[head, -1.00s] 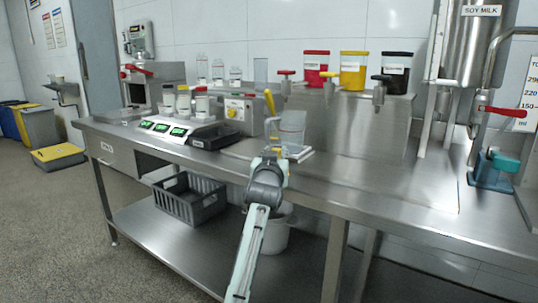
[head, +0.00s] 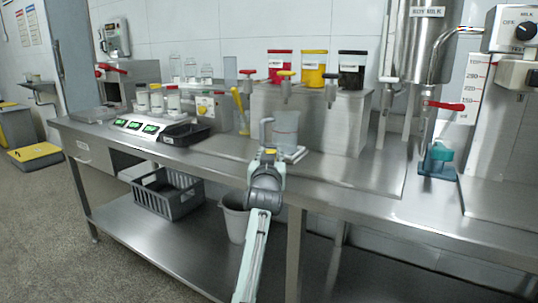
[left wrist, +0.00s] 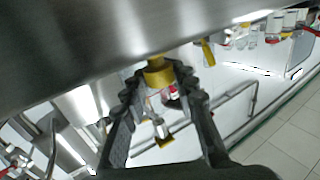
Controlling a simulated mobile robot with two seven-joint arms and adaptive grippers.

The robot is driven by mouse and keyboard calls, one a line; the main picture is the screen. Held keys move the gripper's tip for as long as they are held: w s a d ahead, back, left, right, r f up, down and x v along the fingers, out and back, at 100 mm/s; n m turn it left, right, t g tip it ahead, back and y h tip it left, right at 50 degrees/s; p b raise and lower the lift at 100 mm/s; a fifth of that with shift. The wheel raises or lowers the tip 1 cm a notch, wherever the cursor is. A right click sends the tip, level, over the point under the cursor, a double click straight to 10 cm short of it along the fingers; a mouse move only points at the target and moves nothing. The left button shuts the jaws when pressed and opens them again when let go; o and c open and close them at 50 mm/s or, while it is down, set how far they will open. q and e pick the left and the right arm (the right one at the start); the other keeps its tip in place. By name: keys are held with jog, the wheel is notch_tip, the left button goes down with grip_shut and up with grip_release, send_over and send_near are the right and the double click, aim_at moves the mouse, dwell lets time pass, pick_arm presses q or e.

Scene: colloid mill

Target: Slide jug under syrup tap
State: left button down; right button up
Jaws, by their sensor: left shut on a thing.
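The jug (head: 286,128) is a clear upright vessel with a grey handle on its left. It stands near the front of the steel counter. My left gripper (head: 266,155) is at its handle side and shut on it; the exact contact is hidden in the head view. Its dark fingers (left wrist: 158,85) also show in the left wrist view, with a yellow part between them. The jug appears in line with the yellow-topped tap, nearer to me. My right gripper is out of view.
Lidded red (head: 281,66), yellow (head: 313,70) and dark (head: 352,70) jars top the box. The counter (head: 350,178) right of the jug is clear.

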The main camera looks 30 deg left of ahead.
pick_arm(q)
jog(key=shift+r, duration=0.1)
jog(key=c, duration=1.2)
grip_release()
notch_tip(320, 180, up, 10)
jog(key=shift+f, duration=0.1)
